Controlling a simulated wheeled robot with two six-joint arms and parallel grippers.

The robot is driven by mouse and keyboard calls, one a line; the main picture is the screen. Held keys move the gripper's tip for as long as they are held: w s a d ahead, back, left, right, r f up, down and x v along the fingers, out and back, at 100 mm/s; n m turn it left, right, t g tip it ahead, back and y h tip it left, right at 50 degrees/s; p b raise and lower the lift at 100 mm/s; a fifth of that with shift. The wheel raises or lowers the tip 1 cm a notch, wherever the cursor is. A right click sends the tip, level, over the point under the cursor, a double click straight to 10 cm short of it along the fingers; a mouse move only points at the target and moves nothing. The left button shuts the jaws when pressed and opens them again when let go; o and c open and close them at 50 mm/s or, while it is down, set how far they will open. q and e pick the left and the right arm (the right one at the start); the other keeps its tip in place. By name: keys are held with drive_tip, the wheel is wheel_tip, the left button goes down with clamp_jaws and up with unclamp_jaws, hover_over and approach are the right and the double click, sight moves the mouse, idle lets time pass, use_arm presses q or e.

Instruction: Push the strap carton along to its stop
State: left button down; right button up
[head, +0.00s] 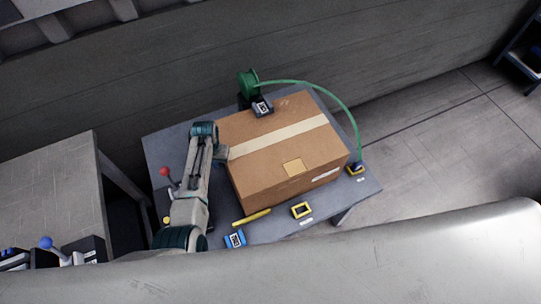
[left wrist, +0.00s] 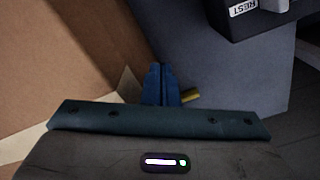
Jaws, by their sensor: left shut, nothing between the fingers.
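The strap carton (head: 258,160) is a large closed brown box with a pale tape strip along its top. It sits on the grey table (head: 165,150) and also fills the left of the left wrist view (left wrist: 75,50). My left gripper (head: 222,160) is at the carton's left side, low beside the taped end. Its blue fingertips (left wrist: 161,85) are shut together with nothing between them. I cannot tell whether they touch the carton. A yellow bar (head: 251,218) lies by the carton's near side; I cannot tell whether it is the stop. My right gripper is not in view.
A green reel (head: 248,82) stands behind the carton; its green hose (head: 335,97) arches to a yellow-rimmed holder (head: 356,168) at the right. A yellow square frame (head: 302,210) and blue labelled block (head: 235,239) lie in front. A red-knobbed lever (head: 165,172) stands left.

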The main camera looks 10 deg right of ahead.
use_arm(q)
wheel_tip(320, 180, up, 7)
drive_tip(key=shift+f, duration=0.15)
idle(0.7)
